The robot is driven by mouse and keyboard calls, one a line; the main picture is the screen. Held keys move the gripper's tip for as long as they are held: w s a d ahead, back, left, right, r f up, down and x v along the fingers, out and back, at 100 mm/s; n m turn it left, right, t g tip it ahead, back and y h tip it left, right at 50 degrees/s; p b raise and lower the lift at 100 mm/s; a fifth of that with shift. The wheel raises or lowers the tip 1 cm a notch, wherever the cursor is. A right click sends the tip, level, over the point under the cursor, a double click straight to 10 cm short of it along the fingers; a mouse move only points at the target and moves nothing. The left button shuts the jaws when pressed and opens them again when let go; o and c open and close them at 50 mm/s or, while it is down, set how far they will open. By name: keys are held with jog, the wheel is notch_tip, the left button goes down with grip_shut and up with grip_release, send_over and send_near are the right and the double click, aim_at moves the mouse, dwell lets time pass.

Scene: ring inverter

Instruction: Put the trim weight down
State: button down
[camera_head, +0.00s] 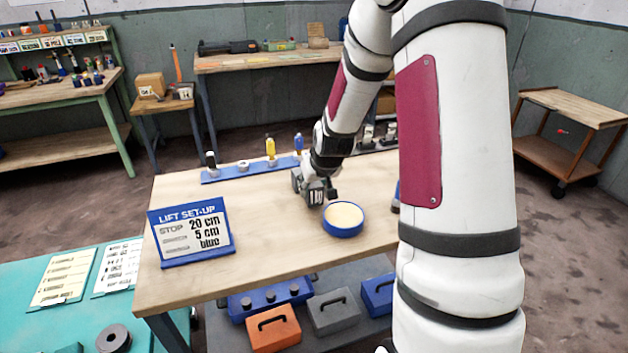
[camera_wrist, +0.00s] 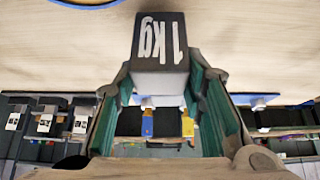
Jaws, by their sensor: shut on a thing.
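The trim weight, a dark block marked "1 kg" (camera_wrist: 160,45), is between the two fingers of my gripper (camera_wrist: 161,85) in the wrist view, and the gripper is shut on it. In the head view my gripper (camera_head: 315,187) is low over the wooden worktable (camera_head: 270,225), left of and behind a round blue dish with a pale inside (camera_head: 343,216). The weight is small and partly hidden by the gripper there. I cannot tell whether its underside touches the tabletop.
A blue sign reading "LIFT SET-UP, 20 cm, 5 cm, blue" (camera_head: 190,232) stands at the table's left front. A blue rail (camera_head: 225,174) with upright tools runs along the back. Toolboxes (camera_head: 273,328) sit on the shelf below. The tabletop between sign and dish is clear.

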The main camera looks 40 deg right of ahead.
jog(key=shift+f, duration=0.65)
jog(key=shift+f, duration=0.15)
jog(key=c, duration=1)
grip_release()
jog(key=shift+c, duration=0.2)
